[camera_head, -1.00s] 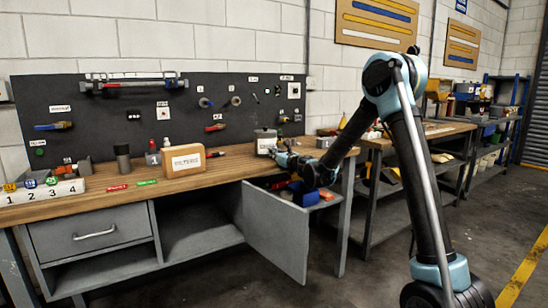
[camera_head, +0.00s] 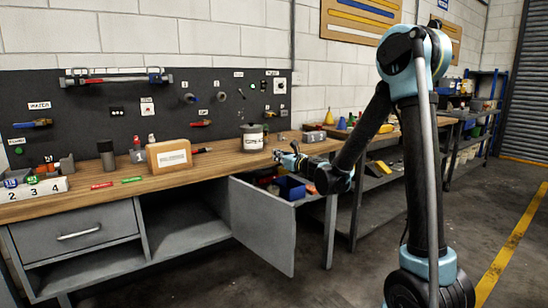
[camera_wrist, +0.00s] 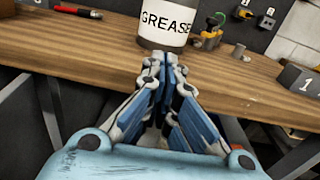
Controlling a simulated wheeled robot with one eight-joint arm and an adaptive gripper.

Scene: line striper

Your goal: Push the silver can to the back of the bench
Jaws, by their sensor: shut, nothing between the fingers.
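The silver-grey can (camera_head: 252,139) stands upright on the wooden bench top (camera_head: 215,164), toward its right end and not far from the pegboard. Its white label reads "GREASE" in the wrist view (camera_wrist: 166,22), where its upper part is cut off. My gripper (camera_head: 277,154) is at the bench's front right edge, in front of and to the right of the can. In the wrist view the fingertips (camera_wrist: 163,58) are together and empty, pointing at the can's lower part. A gap seems to lie between them and the can.
A wooden box (camera_head: 169,155) and a dark cylinder (camera_head: 106,154) stand left of the can. The pegboard (camera_head: 215,90) rises behind the bench. An open cabinet door (camera_head: 262,226) juts out below, with a blue bin (camera_head: 290,187) beside it. The bench top's front middle is clear.

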